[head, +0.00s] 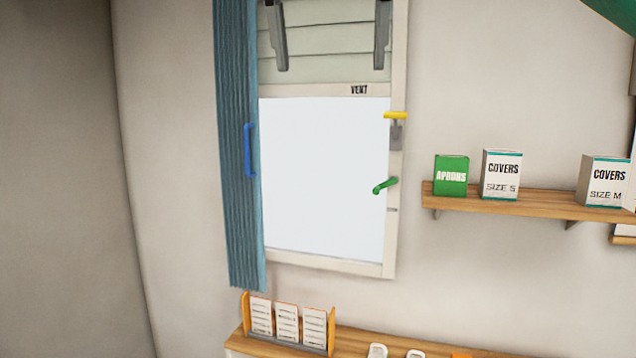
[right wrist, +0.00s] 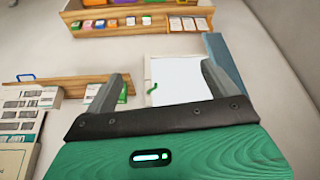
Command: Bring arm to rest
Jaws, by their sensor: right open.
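My right gripper (head: 331,69) shows at the top of the head view as two grey fingers pointing down, spread wide in front of the slatted vent. In the right wrist view the same gripper (right wrist: 163,69) is open, with nothing between its fingers. The wrist picture appears turned upside down compared with the head view. My left gripper is not in view.
A blue curtain (head: 240,190) hangs left of the window panel (head: 322,175), which has a green handle (head: 384,186) and a yellow latch (head: 395,115). A shelf (head: 535,202) with boxes is at right. A lower shelf (head: 350,340) holds a card rack (head: 287,322).

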